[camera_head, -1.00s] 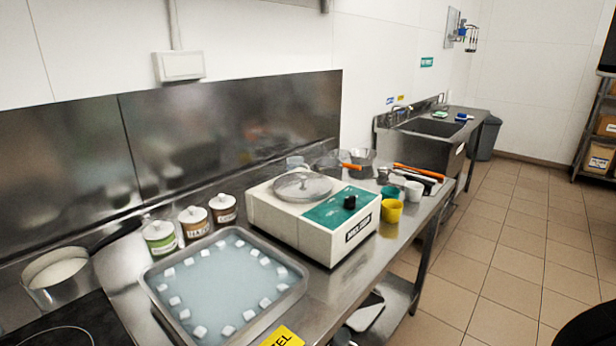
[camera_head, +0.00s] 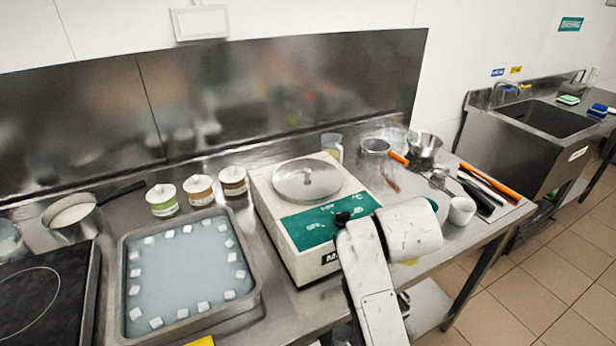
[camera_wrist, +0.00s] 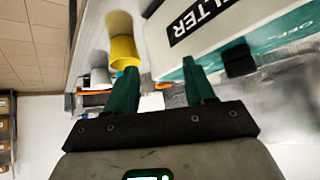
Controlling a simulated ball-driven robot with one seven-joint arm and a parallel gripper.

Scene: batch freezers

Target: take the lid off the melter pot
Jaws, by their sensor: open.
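The melter pot's round metal lid (camera_head: 307,180), with a small knob (camera_head: 308,171) on top, sits flat on the melter (camera_head: 262,202). The melter is a white box with a green panel and a black dial. Part of it also shows in the wrist view (camera_wrist: 157,42), with its lettering tilted; the lid is not seen there. My gripper (camera_wrist: 158,70) has two green fingers spread apart with nothing between them. It is low by the melter's labelled front side, away from the lid. In the head view my white arm hides the gripper and the melter's front right corner.
A tray of water with white cubes (camera_head: 251,310) and several lidded jars (camera_head: 199,189) stand left of the melter. A white cup (camera_head: 461,210), steel pots (camera_head: 425,148) and orange-handled tools (camera_head: 490,180) lie to the right. A yellow cup (camera_wrist: 124,52) is near my fingers.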

